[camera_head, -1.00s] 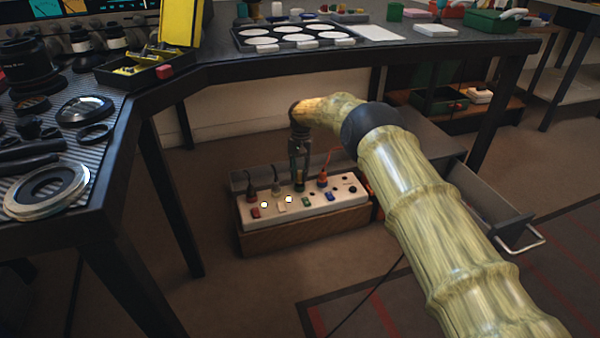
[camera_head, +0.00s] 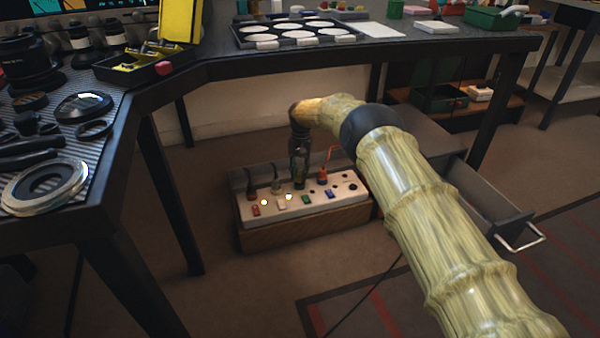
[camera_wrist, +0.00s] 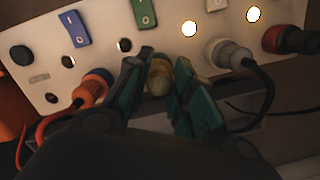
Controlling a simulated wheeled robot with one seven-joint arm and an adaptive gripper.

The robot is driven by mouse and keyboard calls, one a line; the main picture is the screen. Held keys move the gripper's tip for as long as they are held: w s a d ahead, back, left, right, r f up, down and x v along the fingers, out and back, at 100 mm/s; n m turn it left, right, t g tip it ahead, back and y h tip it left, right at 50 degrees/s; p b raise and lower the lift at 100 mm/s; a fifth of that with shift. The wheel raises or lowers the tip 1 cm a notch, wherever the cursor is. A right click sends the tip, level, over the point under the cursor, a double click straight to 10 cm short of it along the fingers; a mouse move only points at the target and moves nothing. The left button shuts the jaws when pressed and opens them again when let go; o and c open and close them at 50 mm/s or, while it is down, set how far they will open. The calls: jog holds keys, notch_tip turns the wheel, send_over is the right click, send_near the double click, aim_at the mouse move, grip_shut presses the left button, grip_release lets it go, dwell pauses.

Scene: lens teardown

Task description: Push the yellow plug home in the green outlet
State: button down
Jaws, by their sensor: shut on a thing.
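The white outlet strip (camera_head: 345,192) has coloured switches, lamps and a row of sockets. My gripper (camera_wrist: 157,68) is shut on the yellow plug (camera_wrist: 158,76), with one teal-lit finger on each side of it. The plug points at the strip in line with the green switch (camera_wrist: 143,12), which marks the green outlet. Its front end is at the strip face; how deep it sits I cannot tell. In the head view my gripper (camera_head: 299,184) reaches down to the strip just behind the green switch (camera_head: 306,200), and its fingers mostly hide the plug.
An orange plug (camera_wrist: 92,88) sits beside one finger, close to it. A pale grey plug (camera_wrist: 230,54) and a dark red plug (camera_wrist: 298,40) are on the other side, with cables trailing. The strip rests in a wooden box (camera_head: 300,232) on the floor, below the workbench (camera_head: 390,48).

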jog(key=shift+f, duration=0.65)
dwell(0.5)
jog(key=c, duration=1.1)
grip_release()
jog(key=shift+c, duration=0.2)
jog(key=shift+r, duration=0.1)
